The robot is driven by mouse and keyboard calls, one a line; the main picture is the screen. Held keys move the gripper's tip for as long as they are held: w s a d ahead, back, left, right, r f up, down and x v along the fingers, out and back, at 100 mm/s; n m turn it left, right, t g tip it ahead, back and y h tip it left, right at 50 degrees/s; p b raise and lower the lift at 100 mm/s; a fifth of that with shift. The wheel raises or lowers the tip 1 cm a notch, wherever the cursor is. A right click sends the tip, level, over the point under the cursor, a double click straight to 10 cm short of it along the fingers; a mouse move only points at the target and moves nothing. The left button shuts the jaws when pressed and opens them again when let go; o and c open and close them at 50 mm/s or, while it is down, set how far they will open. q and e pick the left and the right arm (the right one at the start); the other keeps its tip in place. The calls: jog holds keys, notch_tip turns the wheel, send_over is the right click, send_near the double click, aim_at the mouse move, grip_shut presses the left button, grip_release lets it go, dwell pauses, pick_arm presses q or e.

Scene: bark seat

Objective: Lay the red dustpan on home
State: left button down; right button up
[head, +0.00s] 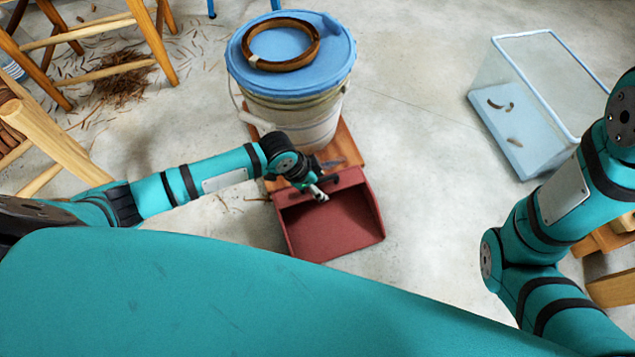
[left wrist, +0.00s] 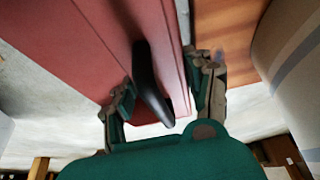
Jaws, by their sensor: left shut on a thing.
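The red dustpan (head: 345,222) is in the middle of the head view, its open tray facing my side. It is near the floor, in front of a bucket; I cannot tell whether it touches the floor. My left gripper (head: 318,190) is at its back edge. In the left wrist view the dustpan (left wrist: 90,45) fills the upper left, and its dark handle (left wrist: 152,85) lies between the fingers of my left gripper (left wrist: 165,88), which is shut on it. My right arm shows at the right of the head view, but its gripper is out of view. No spot marked home can be made out.
A bucket (head: 305,122) with a blue lid (head: 250,82) and a brown ring (head: 297,64) stands on a wooden board (head: 347,147) behind the dustpan. A clear, blue-edged bin (head: 510,140) is at right. Wooden chair legs (head: 152,40) and brown scraps (head: 122,85) are upper left.

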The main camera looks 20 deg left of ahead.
pick_arm(q)
jog(key=shift+f, duration=0.3)
jog(key=shift+c, duration=0.6)
grip_release()
